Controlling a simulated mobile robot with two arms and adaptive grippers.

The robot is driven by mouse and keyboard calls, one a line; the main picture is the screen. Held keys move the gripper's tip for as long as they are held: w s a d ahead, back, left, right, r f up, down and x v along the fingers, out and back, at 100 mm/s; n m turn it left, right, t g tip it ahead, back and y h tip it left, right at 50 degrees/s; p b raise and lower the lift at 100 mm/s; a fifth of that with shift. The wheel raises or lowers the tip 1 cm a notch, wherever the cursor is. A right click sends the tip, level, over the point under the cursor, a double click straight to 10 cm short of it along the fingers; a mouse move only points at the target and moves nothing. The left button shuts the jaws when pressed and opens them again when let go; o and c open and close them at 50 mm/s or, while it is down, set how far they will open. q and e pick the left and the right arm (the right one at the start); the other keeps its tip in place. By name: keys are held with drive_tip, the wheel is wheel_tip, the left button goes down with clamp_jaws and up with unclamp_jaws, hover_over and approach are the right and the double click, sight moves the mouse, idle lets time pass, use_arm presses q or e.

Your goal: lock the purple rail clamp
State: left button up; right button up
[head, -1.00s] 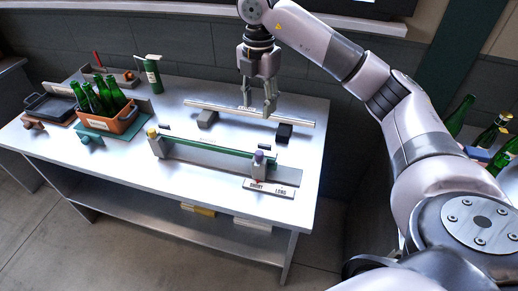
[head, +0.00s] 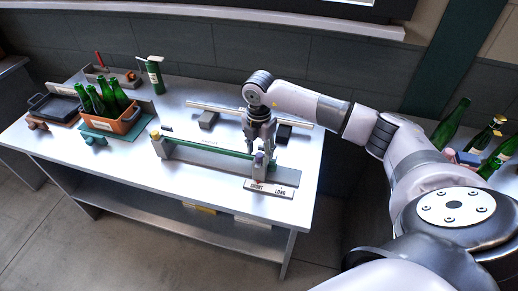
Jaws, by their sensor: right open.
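A yellow-topped clamp (head: 155,135) stands at the rail's left end. My right gripper (head: 262,150) is open and points down just over the purple clamp. Its fingers partly hide the clamp, and I cannot tell whether they touch it. My left gripper is not in view.
A silver bar (head: 205,106) lies across two dark blocks behind the rail. An orange crate (head: 128,122) of green bottles stands at the left, with a dark tray (head: 58,108) beyond it. More bottles (head: 452,124) stand at the far right.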

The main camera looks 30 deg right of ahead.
drive_tip(key=shift+f, duration=0.3)
drive_tip(key=shift+c, duration=0.3)
clamp_jaws()
